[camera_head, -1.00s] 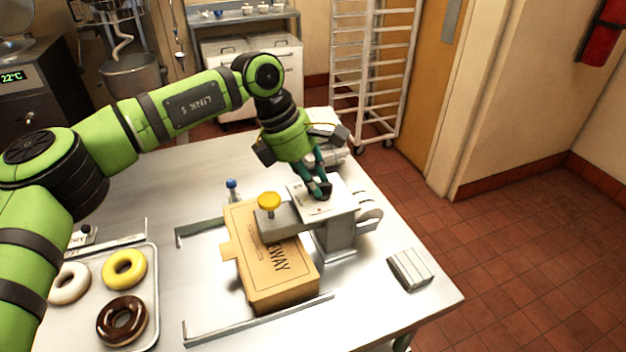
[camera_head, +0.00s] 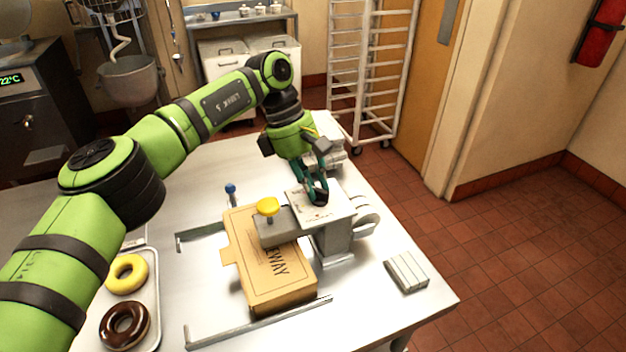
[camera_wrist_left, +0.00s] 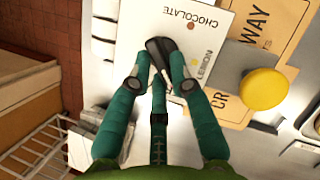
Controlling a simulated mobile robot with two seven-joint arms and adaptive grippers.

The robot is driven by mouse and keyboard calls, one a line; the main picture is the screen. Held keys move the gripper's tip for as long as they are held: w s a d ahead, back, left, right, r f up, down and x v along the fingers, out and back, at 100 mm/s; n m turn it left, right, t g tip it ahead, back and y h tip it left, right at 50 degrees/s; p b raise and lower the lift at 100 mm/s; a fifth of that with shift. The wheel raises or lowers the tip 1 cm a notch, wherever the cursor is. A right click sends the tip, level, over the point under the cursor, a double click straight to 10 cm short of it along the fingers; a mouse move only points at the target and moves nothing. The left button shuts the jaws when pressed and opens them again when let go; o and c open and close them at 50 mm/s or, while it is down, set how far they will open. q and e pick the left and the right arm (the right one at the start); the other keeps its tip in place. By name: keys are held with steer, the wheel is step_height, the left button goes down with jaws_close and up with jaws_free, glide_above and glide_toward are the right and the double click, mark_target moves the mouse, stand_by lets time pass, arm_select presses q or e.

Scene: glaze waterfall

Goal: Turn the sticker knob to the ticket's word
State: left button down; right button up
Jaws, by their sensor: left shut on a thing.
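The sticker machine (camera_head: 334,235) stands on the steel table with a white dial plate (camera_head: 332,205) on top. I cannot tell exactly which word the knob points to. In the head view my left gripper (camera_head: 318,194) is over the plate. No readable ticket word shows. My right gripper is not in view.
A brown box (camera_head: 275,275) lies under the machine's arm with the yellow button (camera_head: 268,206). Metal guide rails (camera_head: 258,324) lie beside it. A tray (camera_head: 153,310) with donuts is at left, a grey ribbed block (camera_head: 407,270) at right.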

arm_select(q)
steer(key=c, duration=1.4)
jaws_free()
steer(key=v, duration=0.7)
steer(key=shift+r, duration=0.2)
